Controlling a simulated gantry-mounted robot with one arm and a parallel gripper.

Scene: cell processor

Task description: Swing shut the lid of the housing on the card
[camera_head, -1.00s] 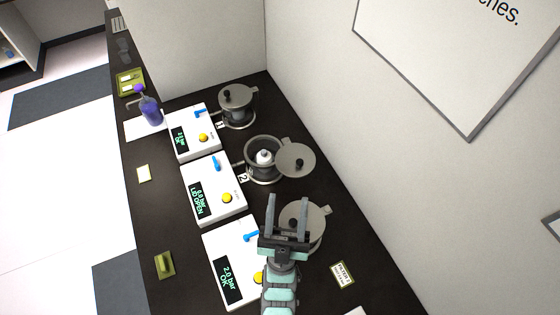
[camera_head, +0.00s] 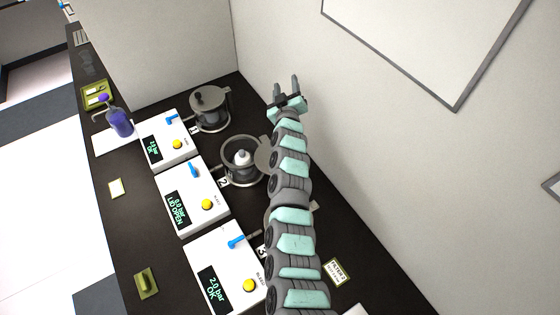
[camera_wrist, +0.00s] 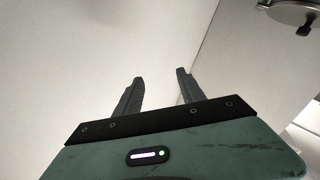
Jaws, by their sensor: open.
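The card (camera_head: 336,271) lies on the bench at the lower right; it reads FILTER with a number too small to be sure of. Housing 2 (camera_head: 243,180) stands open with a white filter (camera_head: 242,158) inside. Its round grey lid (camera_head: 263,154) is swung out to the right and partly hidden behind my arm. The console beside it (camera_head: 187,200) shows 0.0 bar, LID OPEN. My gripper (camera_head: 284,88) is open and empty, beyond and to the right of that lid, near the wall. In the wrist view, nothing is between its fingers (camera_wrist: 160,78).
Housing 1 (camera_head: 210,108) has its lid on. The third housing is mostly hidden behind my arm; its console (camera_head: 225,272) shows 2.0 bar, OK. A purple bottle (camera_head: 120,122) stands at the left. A round metal lid (camera_wrist: 297,12) shows at the wrist view's top right.

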